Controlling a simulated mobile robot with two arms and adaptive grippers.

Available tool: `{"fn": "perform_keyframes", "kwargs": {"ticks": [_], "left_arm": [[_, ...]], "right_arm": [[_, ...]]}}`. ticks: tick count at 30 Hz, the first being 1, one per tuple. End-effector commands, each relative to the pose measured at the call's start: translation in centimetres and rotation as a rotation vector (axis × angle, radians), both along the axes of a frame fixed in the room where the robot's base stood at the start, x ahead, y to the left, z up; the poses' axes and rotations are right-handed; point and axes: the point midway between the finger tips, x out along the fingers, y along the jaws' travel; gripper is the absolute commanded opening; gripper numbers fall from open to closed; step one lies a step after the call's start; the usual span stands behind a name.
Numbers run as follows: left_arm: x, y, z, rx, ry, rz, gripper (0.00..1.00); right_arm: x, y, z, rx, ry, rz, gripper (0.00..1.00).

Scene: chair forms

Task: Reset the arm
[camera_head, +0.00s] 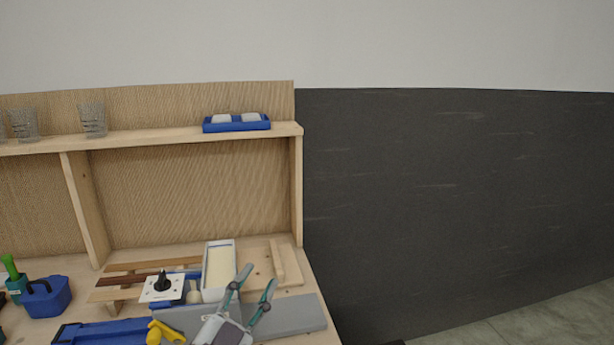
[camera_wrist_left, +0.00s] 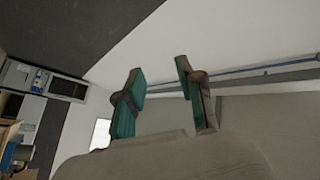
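The left wrist view also shows this gripper (camera_wrist_left: 160,85) open and empty, facing a white wall and a dark panel.
The wooden bench has a shelf (camera_head: 180,137) with a blue tray (camera_head: 236,126) and glasses (camera_head: 93,120). Below are a white tray (camera_head: 219,268), a blue box (camera_head: 47,297), a yellow tool (camera_head: 165,333) and a grey slab (camera_head: 300,318). The right side is clear.

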Motion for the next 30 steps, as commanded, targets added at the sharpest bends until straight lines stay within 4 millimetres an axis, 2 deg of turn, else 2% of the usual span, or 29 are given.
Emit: {"fn": "perform_keyframes", "kwargs": {"ticks": [1, 5, 6, 9, 12, 18, 27, 30], "left_arm": [[-0.2, 2.1, -3.4, -0.055, 0.148, 0.084, 0.38], [-2.4, 6.6, -12.0, -0.128, 0.511, 0.267, 0.38], [-3.8, 7.7, -14.6, -0.142, 0.62, 0.311, 0.38], [-7.8, 9.7, -20.2, -0.157, 0.875, 0.397, 0.38], [-11.9, 10.8, -24.2, -0.157, 1.075, 0.449, 0.38], [-18.8, 11.7, -28.6, -0.143, 1.364, 0.497, 0.38], [-27.5, 12.1, -31.7, -0.112, 1.682, 0.515, 0.38], [-26.3, 11.9, -34.8, -0.107, 1.682, 0.516, 0.38]], "right_arm": [[0.1, 0.0, 0.0, 0.0, -0.001, 0.0, 0.4], [0.1, 0.0, 0.0, 0.0, -0.002, 0.0, 0.4], [0.1, 0.0, 0.0, 0.0, -0.002, 0.0, 0.4], [0.2, 0.0, 0.0, 0.0, -0.003, 0.0, 0.4], [0.2, 0.0, 0.0, 0.0, -0.003, 0.0, 0.4], [0.2, 0.0, 0.0, 0.0, -0.003, 0.0, 0.4], [0.2, 0.0, 0.0, 0.0, -0.003, 0.0, 0.4], [0.3, 0.0, 0.0, 0.0, -0.004, 0.0, 0.4]]}}
